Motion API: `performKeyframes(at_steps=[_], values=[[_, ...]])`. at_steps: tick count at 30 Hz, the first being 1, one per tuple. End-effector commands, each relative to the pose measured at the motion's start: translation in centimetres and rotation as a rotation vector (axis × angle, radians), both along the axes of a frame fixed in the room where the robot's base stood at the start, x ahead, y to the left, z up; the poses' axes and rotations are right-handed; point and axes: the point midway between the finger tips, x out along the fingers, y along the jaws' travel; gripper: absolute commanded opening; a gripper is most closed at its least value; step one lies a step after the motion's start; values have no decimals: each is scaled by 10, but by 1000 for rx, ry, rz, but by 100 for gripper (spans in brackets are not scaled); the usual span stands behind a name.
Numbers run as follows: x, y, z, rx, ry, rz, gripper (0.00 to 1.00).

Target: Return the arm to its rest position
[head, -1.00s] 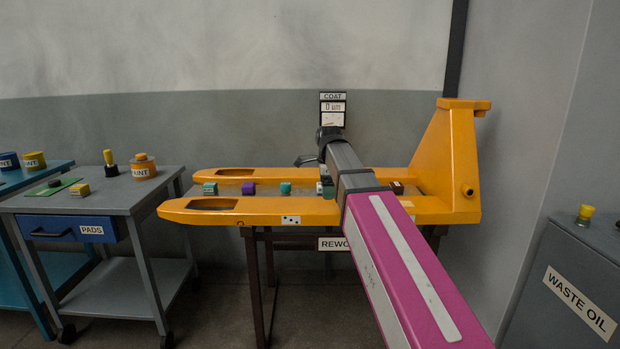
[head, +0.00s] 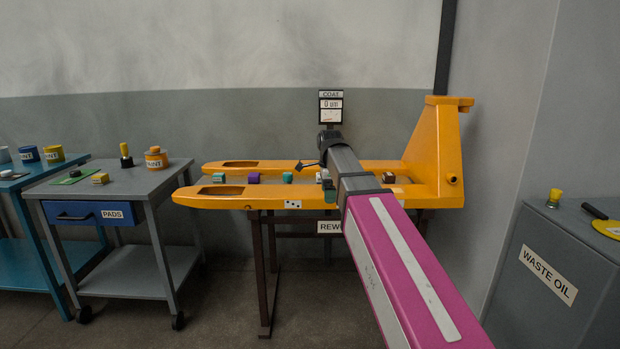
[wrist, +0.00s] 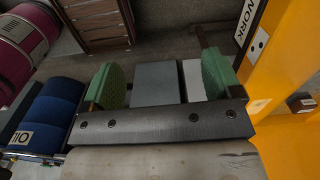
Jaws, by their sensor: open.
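My arm reaches out over the yellow fork frame (head: 225,201), and its dark wrist is above the frame's middle in the head view. My gripper (wrist: 165,85) shows in the wrist view with its two green-padded fingers wide apart. A grey block-like shape and a white strip show between the fingers; I cannot tell whether they are part of the gripper or lie beyond it. In the head view the fingers are mostly hidden by the arm. The fork frame also shows at the right of the wrist view (wrist: 288,60).
A COAT gauge (head: 331,108) stands behind. A grey PADS cart (head: 150,183) is left, a WASTE OIL cabinet (head: 560,250) right. Floor shows between cart and frame.

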Motion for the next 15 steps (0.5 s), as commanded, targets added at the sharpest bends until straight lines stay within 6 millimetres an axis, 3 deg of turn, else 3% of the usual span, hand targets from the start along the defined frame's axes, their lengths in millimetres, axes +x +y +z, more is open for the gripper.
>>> performKeyframes(at_steps=[8,15], values=[[-7,-11,-33,0,1,113,84],[-18,-27,-76,0,2,272,84]])
